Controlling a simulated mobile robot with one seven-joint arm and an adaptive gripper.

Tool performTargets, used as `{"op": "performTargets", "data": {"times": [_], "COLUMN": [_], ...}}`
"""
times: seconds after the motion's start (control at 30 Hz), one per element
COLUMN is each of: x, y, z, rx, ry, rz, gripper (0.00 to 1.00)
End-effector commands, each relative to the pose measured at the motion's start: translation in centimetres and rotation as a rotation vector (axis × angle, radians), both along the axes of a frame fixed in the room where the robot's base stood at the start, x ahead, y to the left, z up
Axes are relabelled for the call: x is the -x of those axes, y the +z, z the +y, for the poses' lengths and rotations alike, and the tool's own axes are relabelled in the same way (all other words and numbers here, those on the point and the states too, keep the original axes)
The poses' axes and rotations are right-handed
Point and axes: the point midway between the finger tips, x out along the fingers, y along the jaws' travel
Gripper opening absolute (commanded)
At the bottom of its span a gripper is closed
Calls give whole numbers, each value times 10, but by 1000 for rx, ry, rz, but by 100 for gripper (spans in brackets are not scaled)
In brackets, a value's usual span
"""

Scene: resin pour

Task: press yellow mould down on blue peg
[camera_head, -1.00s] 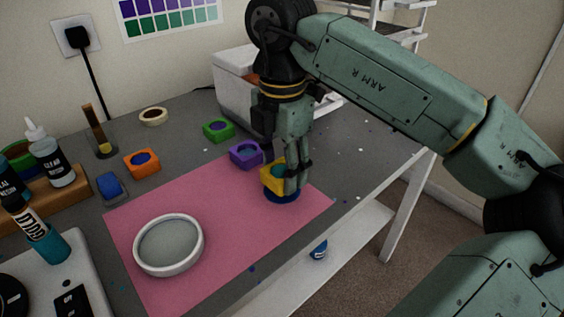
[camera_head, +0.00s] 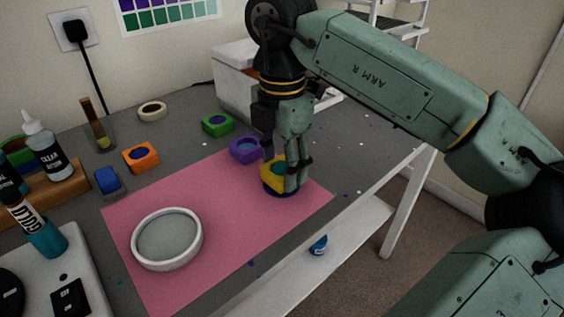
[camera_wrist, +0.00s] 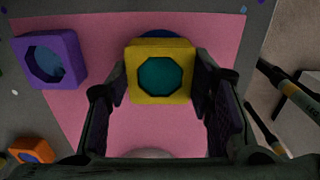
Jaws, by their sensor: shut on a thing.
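The yellow mould (camera_head: 267,172) is a square block with a teal octagonal recess, over the pink mat's far right part. It also shows in the wrist view (camera_wrist: 160,97), between my two fingers. My gripper (camera_head: 281,172) is shut on it from both sides. The round blue peg (camera_head: 280,190) is directly under the mould; only its lower edge shows in the head view, and a blue sliver (camera_wrist: 164,33) shows past the mould in the wrist view. The contact between mould and peg is hidden, so I cannot tell whether the mould is fully down.
A purple mould (camera_head: 243,150) is close to the left of my gripper. A green mould (camera_head: 217,124) and an orange mould (camera_head: 141,158) stand farther off. A round white-rimmed dish (camera_head: 167,239) lies on the pink mat (camera_head: 225,195). The mat between dish and gripper is clear.

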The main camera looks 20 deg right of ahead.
Motion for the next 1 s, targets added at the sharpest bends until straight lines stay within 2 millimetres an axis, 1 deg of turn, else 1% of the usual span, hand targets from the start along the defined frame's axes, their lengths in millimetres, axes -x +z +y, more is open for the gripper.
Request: {"op": "performTargets", "data": {"times": [0.7,1.0], "x": [0,0], "y": [-9,-10], "z": [0,0], "rx": [0,0], "ry": [-1,0], "rz": [0,0], "gripper": [23,23]}}
